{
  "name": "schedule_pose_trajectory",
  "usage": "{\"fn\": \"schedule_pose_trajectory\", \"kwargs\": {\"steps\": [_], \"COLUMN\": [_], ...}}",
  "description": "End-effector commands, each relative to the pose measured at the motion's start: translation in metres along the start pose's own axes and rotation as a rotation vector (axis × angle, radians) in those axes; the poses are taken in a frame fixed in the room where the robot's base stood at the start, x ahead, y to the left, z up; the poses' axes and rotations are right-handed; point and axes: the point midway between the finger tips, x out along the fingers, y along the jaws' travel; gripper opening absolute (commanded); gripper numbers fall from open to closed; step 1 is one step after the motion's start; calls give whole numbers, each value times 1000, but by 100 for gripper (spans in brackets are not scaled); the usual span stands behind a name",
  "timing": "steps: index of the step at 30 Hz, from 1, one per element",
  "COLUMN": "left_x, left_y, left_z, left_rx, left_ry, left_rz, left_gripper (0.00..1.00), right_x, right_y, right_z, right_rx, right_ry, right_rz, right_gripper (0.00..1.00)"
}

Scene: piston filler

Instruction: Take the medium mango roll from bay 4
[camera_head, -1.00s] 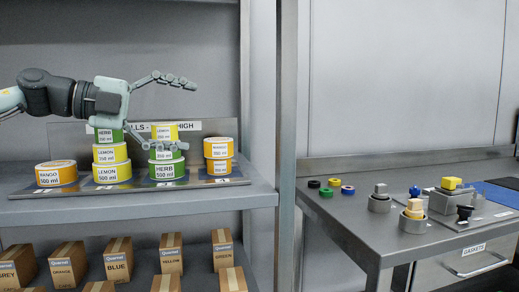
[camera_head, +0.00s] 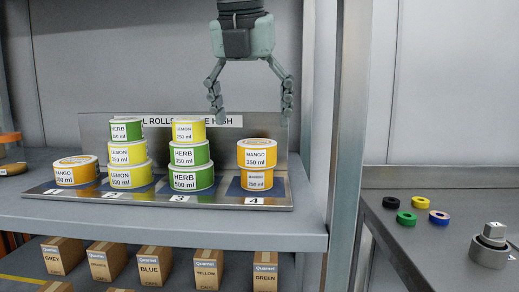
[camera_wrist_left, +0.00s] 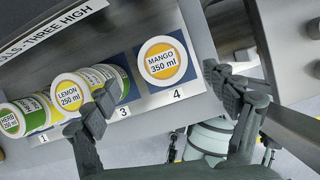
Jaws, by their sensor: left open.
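In bay 4 of the label-roll rack (camera_head: 285,190), a yellow-orange mango roll marked 350 ml (camera_head: 257,153) sits on top of another mango roll (camera_head: 257,180), whose volume print is too small to read surely. The top roll also shows from above in the left wrist view (camera_wrist_left: 162,61), lying flat. My left gripper (camera_head: 251,114) points down with its fingers spread, empty, above the bay 4 stack and apart from it. In the left wrist view its fingers (camera_wrist_left: 158,90) lie on either side below the top roll's label. My right gripper is not seen.
Bay 3 beside it holds a herb and lemon stack (camera_head: 190,153); bay 2 holds another (camera_head: 128,153). Bay 1 holds a 500 ml mango roll (camera_head: 76,171). A shelf post (camera_head: 348,130) stands right of bay 4. Cartons (camera_head: 206,267) are below. The right bench (camera_head: 420,240) holds coloured rings.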

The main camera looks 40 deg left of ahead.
Motion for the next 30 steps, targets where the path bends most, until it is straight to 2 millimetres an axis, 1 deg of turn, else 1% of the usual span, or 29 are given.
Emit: {"fn": "schedule_pose_trajectory", "kwargs": {"steps": [1, 5, 12, 16, 22, 23, 30], "left_x": [8, 22, 57, 66, 67, 67, 67], "left_y": [0, -1, -3, -3, -3, -3, -3], "left_z": [-1, 0, 0, 0, 1, 1, 1], "left_rx": [0, 0, -1, -2, -2, -2, -2], "left_ry": [3, 4, 4, 2, 1, 1, 1], "left_rz": [-2, -5, -7, -9, -9, -9, -9], "left_gripper": [86, 86, 86, 86, 86, 84, 55], "right_x": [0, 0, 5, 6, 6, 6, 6], "right_y": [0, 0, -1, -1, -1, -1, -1], "right_z": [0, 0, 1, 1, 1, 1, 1], "right_rx": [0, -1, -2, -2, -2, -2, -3], "right_ry": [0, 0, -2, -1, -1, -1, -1], "right_rz": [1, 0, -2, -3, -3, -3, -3], "right_gripper": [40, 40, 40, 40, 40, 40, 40]}}
